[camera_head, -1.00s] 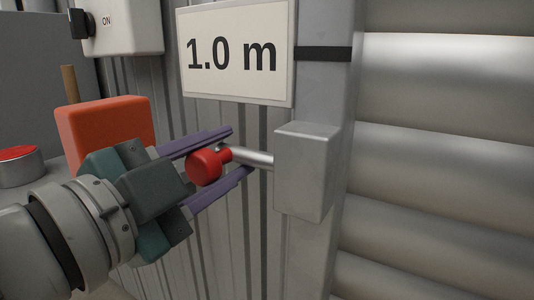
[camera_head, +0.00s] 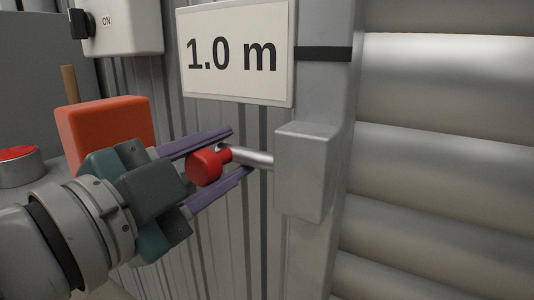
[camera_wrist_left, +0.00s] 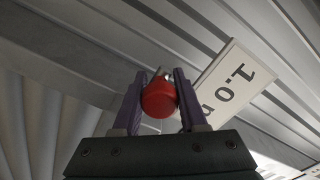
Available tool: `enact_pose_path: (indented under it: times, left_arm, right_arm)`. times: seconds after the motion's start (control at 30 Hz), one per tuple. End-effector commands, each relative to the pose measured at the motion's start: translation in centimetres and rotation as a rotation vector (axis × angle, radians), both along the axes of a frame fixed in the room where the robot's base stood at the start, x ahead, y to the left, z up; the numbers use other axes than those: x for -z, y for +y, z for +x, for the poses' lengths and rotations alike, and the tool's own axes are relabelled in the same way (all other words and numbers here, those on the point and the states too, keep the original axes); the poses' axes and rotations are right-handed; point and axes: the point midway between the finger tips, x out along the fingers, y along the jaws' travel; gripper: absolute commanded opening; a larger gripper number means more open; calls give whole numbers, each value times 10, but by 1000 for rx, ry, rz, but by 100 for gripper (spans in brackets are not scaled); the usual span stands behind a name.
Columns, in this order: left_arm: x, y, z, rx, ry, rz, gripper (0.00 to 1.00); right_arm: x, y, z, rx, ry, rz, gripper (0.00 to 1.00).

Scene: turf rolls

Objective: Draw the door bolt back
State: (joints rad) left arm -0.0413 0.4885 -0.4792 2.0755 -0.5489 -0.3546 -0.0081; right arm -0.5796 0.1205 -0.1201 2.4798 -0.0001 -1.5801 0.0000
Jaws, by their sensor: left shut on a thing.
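The door bolt is a silver rod (camera_head: 252,157) with a red knob (camera_head: 205,166) at its left end. The rod runs into a grey metal housing (camera_head: 305,172) on the door post. My left gripper (camera_head: 240,152) comes in from the left, its purple fingers above and below the knob. In the left wrist view the knob (camera_wrist_left: 159,97) sits between both fingers (camera_wrist_left: 160,92), which are shut on it. The rod behind the knob is mostly hidden there. My right gripper is not in view.
A ribbed roller door (camera_head: 440,150) fills the right side. A "1.0 m" sign (camera_head: 237,82) hangs above the bolt on corrugated wall. A switch box (camera_head: 122,25) is at upper left. An orange block (camera_head: 105,125) and a red button (camera_head: 18,160) are at left.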

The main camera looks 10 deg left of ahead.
Motion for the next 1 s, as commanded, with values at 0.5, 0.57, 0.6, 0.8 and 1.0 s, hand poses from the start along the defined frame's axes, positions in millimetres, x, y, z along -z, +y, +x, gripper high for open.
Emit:
enact_pose_path:
  times: [0.5, 0.57, 0.6, 0.8, 1.0]
  left_arm:
    - [0, 31, 11, -4, 8, -3, 0]
    - [0, 40, 15, -5, 8, -5, 0]
    - [0, 45, 16, -3, 7, -7, 0]
    - [1, 53, 19, -4, 7, -9, 0]
    - [1, 53, 19, -6, 7, -8, 45]
  right_arm:
    - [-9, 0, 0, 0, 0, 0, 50]
    - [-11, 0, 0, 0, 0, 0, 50]
    - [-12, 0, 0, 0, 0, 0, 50]
    - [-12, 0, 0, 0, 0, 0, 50]
    - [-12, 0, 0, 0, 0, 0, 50]
